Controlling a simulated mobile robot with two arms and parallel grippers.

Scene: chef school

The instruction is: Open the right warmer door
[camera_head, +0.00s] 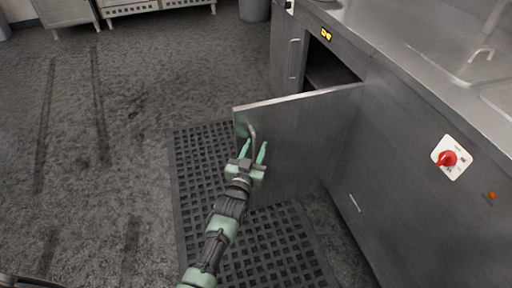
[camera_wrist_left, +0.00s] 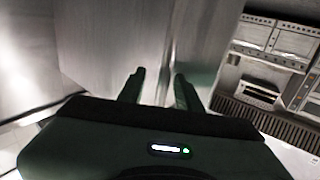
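The right warmer door (camera_head: 310,140) is a grey metal panel standing swung well out from the cabinet front, with a dark opening (camera_head: 328,70) behind it. Its thin bar handle (camera_head: 252,131) is near the door's free edge. My left gripper (camera_head: 254,150) is at this handle, its two green fingers apart. In the left wrist view the fingers (camera_wrist_left: 160,85) are spread, with the handle bar (camera_wrist_left: 168,55) upright between and beyond them. Contact with the handle cannot be told. My right gripper is not in view.
A closed door with a handle (camera_head: 293,58) is on the cabinet left of the opening. A black perforated mat (camera_head: 205,165) lies under the open door. The steel counter (camera_head: 400,50) and a red knob (camera_head: 447,158) are at the right. The floor (camera_head: 90,150) at the left is clear.

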